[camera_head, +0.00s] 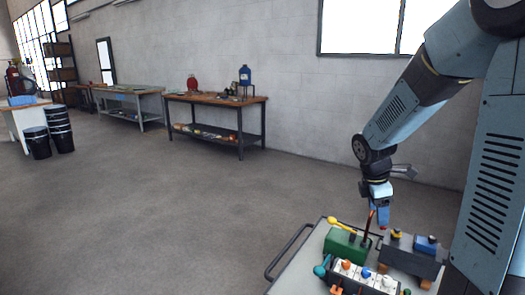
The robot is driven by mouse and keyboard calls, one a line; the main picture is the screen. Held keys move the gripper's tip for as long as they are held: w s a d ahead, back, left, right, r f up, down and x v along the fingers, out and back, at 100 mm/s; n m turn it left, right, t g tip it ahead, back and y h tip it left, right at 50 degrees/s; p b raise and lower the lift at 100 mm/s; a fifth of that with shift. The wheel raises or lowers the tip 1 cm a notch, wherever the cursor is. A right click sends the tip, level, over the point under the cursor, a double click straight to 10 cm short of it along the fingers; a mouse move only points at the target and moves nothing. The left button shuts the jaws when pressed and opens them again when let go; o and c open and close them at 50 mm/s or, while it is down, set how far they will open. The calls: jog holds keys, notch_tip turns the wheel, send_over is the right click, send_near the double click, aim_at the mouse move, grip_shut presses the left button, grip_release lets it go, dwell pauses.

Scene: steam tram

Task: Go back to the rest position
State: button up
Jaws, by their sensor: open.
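My gripper (382,218) is at the end of my arm, which reaches down from the upper right. It points downward, open, above the back part of a light tray-like top (304,262). No object shows clearly between its fingers, though they are small in the picture. Just below and left of it is a green box (345,244) with a dark reddish stick (367,228) standing at it. I cannot tell whether the gripper touches the stick. A yellow-handled tool (340,224) lies across the box's top.
A white block with coloured knobs (365,278) and a grey block with blue and yellow parts (411,258) crowd the top. A handrail (287,253) runs along its left side. Workbenches (216,99) and black buckets (59,129) stand far back. The floor between is clear.

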jog(key=s+a+r+m+t+y, duration=0.1)
jog(key=s+a+r+m+t, duration=0.1)
jog(key=s+a+r+m, duration=0.2)
jog(key=s+a+r+m+t+y, duration=0.2)
jog(key=s+a+r+m, duration=0.3)
jog(key=s+r+m, duration=0.6)
jog(key=s+m, duration=0.2)
jog(key=s, duration=0.3)
jog(key=shift+t, duration=0.4)
jog(key=shift+r, duration=0.1)
dwell(0.9)
